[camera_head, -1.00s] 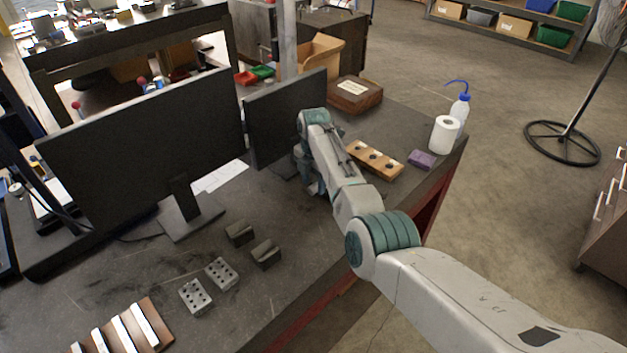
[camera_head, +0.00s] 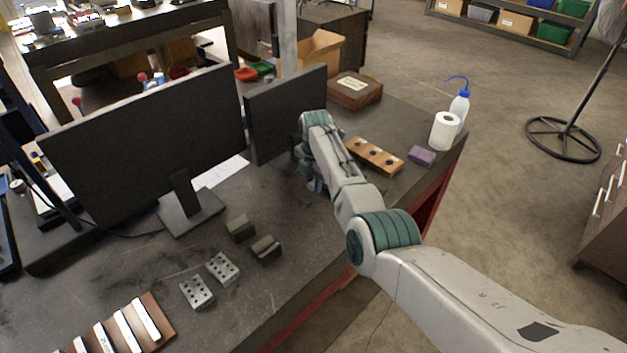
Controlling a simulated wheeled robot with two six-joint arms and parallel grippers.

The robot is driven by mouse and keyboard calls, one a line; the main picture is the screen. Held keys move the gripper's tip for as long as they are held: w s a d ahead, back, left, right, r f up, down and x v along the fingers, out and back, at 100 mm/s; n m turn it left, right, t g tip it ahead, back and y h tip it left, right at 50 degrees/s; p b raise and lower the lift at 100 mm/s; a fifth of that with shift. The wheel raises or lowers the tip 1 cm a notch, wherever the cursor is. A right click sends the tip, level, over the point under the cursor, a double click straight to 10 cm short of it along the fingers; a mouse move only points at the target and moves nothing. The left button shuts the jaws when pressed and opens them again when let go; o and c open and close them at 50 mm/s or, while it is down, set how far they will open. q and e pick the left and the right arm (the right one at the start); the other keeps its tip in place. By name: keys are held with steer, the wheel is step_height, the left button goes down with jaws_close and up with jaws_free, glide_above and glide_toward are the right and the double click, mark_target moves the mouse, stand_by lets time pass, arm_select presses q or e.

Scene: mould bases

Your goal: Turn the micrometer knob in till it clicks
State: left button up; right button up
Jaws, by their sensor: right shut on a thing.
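My right arm reaches in from the lower right over the dark workbench (camera_head: 290,215). My right gripper (camera_head: 314,186) points down at the bench just right of the small monitor, and its own wrist mostly covers it. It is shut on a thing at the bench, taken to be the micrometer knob. The micrometer and its knob are hidden behind my wrist and forearm, so the knob's turn cannot be seen. My left gripper is not in view.
A small monitor (camera_head: 285,115) stands close left of my wrist, a large one (camera_head: 145,145) farther left. A wooden block with holes (camera_head: 374,155), purple block (camera_head: 422,155), paper roll (camera_head: 444,132) and bottle (camera_head: 460,105) are right. Metal blocks (camera_head: 223,268) lie in front.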

steer(key=shift+t+y, duration=0.3)
steer(key=shift+s+d+t+y+p, duration=0.1)
steer(key=shift+d+t+y+p, duration=0.05)
steer(key=shift+t+y+p, duration=0.2)
steer(key=shift+s+d+f+t+y, duration=0.1)
steer(key=shift+s+t+y, duration=0.05)
steer(key=shift+t+y, duration=0.4)
steer(key=shift+s+d+t+y, duration=0.1)
steer(key=shift+d+t+y, duration=0.05)
steer(key=shift+t+y, duration=0.65)
steer(key=shift+t+y+b, duration=0.3)
steer(key=shift+t+y, duration=0.1)
steer(key=o, duration=1)
